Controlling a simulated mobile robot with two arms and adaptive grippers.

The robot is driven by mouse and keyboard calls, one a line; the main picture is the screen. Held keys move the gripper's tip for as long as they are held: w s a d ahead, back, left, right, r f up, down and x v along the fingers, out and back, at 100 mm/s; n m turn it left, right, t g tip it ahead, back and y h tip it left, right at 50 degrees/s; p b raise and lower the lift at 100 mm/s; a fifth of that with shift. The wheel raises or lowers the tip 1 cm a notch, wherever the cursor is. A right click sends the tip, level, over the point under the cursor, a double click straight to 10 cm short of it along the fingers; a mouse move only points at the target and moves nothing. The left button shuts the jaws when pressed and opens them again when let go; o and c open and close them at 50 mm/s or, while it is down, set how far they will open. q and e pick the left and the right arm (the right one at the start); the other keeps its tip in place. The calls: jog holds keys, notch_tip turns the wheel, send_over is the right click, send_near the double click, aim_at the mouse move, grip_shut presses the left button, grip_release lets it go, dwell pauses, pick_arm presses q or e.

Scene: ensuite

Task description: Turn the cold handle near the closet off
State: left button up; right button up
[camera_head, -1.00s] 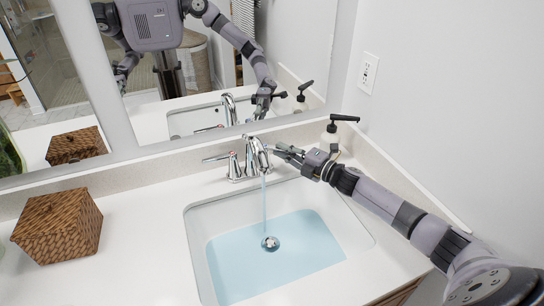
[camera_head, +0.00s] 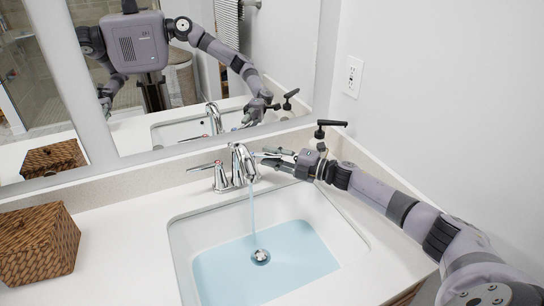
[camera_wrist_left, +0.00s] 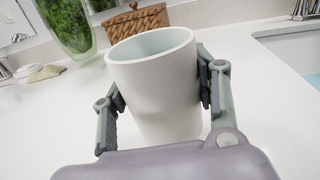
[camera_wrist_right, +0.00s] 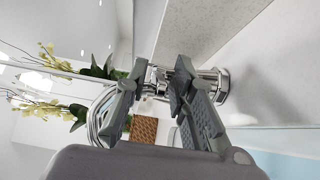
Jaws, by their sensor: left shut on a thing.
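A chrome faucet (camera_head: 241,165) stands behind the sink, and water (camera_head: 254,220) runs from its spout. Its left handle (camera_head: 206,167) carries a red mark. My right gripper (camera_head: 268,157) is at the faucet's right side and largely hides the handle there. In the right wrist view my right gripper (camera_wrist_right: 161,66) has its fingers apart, with a chrome handle (camera_wrist_right: 157,82) showing between them; contact cannot be told. In the left wrist view my left gripper (camera_wrist_left: 160,85) is shut on a white cup (camera_wrist_left: 150,75) over the counter.
The sink (camera_head: 180,245) holds blue water around its drain. A dark-topped dispenser (camera_head: 322,130) stands behind my right wrist. A woven box (camera_head: 38,247) sits at left on the white counter (camera_head: 125,265). A mirror (camera_head: 290,45) and right wall (camera_head: 430,90) bound the space.

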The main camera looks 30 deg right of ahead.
pick_arm(q)
jog(key=shift+r, duration=0.1)
pick_arm(e)
jog(key=shift+v, duration=3.7)
jog(key=shift+c, duration=0.4)
